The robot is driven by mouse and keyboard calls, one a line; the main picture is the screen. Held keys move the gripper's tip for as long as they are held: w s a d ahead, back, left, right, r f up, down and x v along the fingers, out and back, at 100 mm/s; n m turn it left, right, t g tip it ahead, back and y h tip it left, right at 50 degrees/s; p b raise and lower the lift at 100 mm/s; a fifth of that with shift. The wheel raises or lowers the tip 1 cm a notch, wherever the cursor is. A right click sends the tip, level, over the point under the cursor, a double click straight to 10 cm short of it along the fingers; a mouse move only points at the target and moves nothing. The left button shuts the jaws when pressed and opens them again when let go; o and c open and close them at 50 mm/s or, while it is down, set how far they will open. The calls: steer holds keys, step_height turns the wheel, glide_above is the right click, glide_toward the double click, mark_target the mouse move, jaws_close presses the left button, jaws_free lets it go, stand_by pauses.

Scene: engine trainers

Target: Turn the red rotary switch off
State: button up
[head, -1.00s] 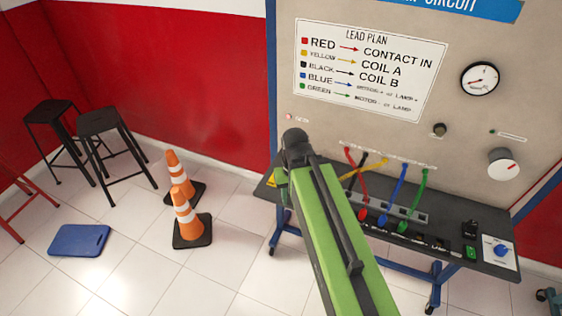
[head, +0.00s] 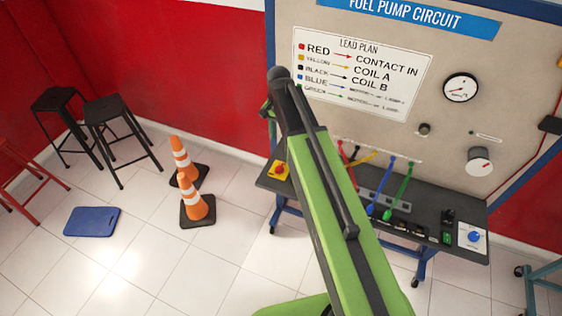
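A red knob on a yellow base (head: 279,171) sits at the left end of the dark bench shelf below the panel. It is small, and I cannot read its position.
The fuel pump circuit panel (head: 520,75) has a gauge (head: 461,87) and coloured leads. A blue knob (head: 474,236) is at the shelf's right. Orange cones (head: 197,207), black stools (head: 118,125) and a blue mat (head: 92,221) are on the left. The tiled floor between is clear.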

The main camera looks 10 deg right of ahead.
mark_target(279, 167)
step_height(279, 167, down, 17)
steer(key=b, duration=1.7)
steer(key=shift+f, duration=0.2)
steer(key=shift+r, duration=0.1)
steer(key=shift+c, duration=0.2)
